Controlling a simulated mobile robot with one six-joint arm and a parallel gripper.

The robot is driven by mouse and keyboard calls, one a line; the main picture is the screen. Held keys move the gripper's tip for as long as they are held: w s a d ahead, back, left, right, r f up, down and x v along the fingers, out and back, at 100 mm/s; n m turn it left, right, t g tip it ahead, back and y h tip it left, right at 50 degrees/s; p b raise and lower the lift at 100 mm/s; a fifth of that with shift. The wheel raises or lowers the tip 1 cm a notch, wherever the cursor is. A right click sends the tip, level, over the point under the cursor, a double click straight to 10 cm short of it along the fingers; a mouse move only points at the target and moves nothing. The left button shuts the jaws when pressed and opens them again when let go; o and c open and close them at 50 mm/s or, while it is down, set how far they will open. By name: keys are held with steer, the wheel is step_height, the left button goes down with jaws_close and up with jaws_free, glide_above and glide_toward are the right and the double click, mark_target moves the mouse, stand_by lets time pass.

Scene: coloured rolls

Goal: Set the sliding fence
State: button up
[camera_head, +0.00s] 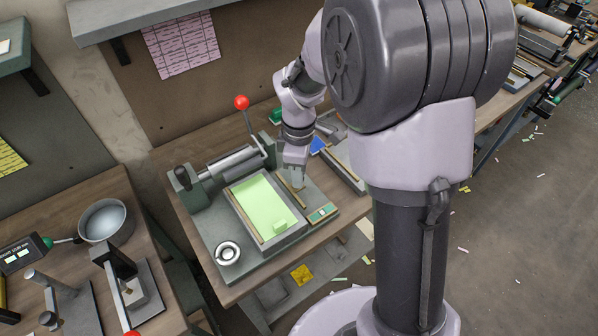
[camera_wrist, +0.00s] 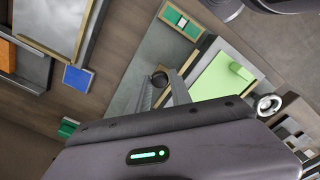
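A grey bench machine (camera_head: 210,234) with a roller (camera_head: 232,163) and a red-knobbed lever (camera_head: 241,103) stands on the wooden bench. Its framed bed holds a light green sheet (camera_head: 258,204), also in the wrist view (camera_wrist: 217,78). A narrow wooden strip (camera_head: 291,196), which may be the sliding fence, lies along the bed's right side. My gripper (camera_head: 298,185) points down just above the plate beside the strip. In the wrist view its fingers (camera_wrist: 162,88) are apart, with a dark round knob (camera_wrist: 160,77) showing between their tips. Contact with it cannot be told.
A green block (camera_head: 279,226) sits on the sheet's near right corner. A green-and-cream piece (camera_head: 321,213) lies on the plate's right edge. A white ring (camera_head: 228,252) is at the near left. A blue block (camera_head: 318,144) and grey tray (camera_head: 343,168) stand right of my gripper.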

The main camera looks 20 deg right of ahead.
jaws_close()
stand_by(1.1)
